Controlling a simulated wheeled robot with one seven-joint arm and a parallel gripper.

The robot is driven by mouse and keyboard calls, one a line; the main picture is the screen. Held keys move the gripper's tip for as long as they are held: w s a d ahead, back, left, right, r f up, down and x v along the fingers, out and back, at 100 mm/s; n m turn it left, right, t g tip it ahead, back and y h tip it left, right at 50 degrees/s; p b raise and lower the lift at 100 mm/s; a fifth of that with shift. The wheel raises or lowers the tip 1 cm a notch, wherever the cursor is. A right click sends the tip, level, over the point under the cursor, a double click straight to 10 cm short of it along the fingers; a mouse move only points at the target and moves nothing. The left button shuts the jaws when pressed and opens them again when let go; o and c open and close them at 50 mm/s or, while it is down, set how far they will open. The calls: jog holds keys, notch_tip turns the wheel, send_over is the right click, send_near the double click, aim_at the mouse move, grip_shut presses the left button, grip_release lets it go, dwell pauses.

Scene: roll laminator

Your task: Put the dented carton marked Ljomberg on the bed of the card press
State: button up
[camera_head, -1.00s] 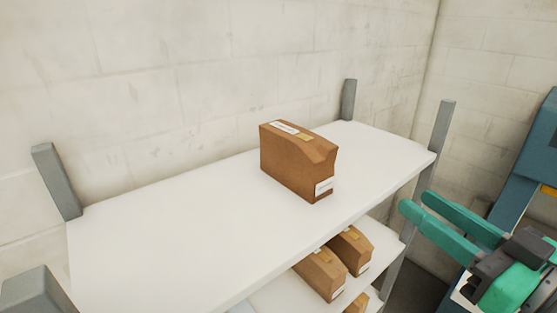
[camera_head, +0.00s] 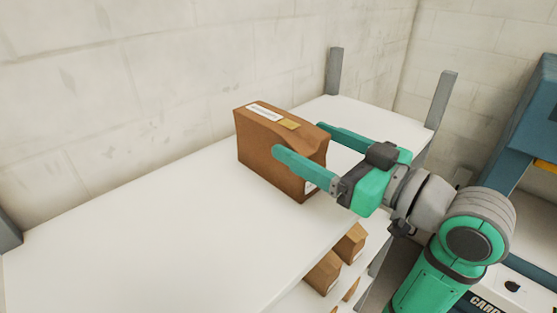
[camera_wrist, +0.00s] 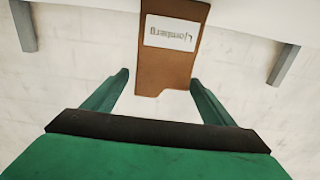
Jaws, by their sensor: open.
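The brown carton (camera_head: 265,155) stands upright on the top white shelf in the head view, its top sagging at the right end. In the wrist view the carton (camera_wrist: 165,75) bears a white label reading Ljomberg, upside down. My gripper (camera_head: 300,140) is open at the carton's right end, one finger along its near side and the other at its far side. In the wrist view the carton's end lies between the fingertips (camera_wrist: 160,78), with gaps on both sides. The blue card press (camera_head: 530,130) is at the right, partly cut off; my arm hides some of it.
The white top shelf (camera_head: 130,240) is otherwise bare. Smaller brown cartons (camera_head: 323,272) sit on a lower shelf. Grey shelf posts (camera_head: 334,72) rise at the corners, one (camera_head: 440,100) near my arm. A block wall stands behind the shelf.

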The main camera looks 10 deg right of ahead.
jog(key=shift+x, duration=3.55)
jog(key=shift+d+r, duration=0.1)
jog(key=shift+r, duration=0.15)
jog(key=c, duration=1.6)
jog(key=shift+o, duration=0.2)
jog(key=shift+r, duration=0.1)
